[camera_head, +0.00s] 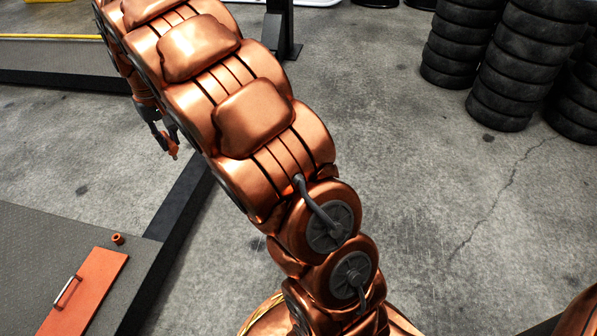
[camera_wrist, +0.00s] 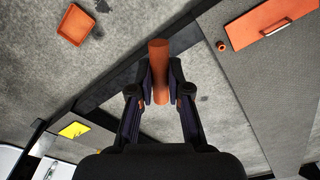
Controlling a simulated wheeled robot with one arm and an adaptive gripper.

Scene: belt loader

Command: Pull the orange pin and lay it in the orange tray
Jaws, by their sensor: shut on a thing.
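My gripper (camera_wrist: 160,84) is shut on the orange pin (camera_wrist: 159,58), a plain round rod held between the two dark fingers in the wrist view. In the head view my gripper (camera_head: 165,138) hangs at the left, with a bit of the orange pin (camera_head: 174,152) showing below it, clear of the deck. The orange tray (camera_wrist: 76,25) lies on the concrete floor at the upper left of the wrist view, apart from the pin. The tray does not show in the head view. A small orange ring (camera_head: 118,239) sits on the grey deck; it also shows in the wrist view (camera_wrist: 221,46).
The grey deck (camera_head: 40,240) carries an orange panel (camera_head: 90,285) with a metal handle and has a dark raised edge. Black tyre stacks (camera_head: 515,70) stand at the upper right. A yellow item (camera_wrist: 74,130) lies at the wrist view's lower left. Open floor surrounds the tray.

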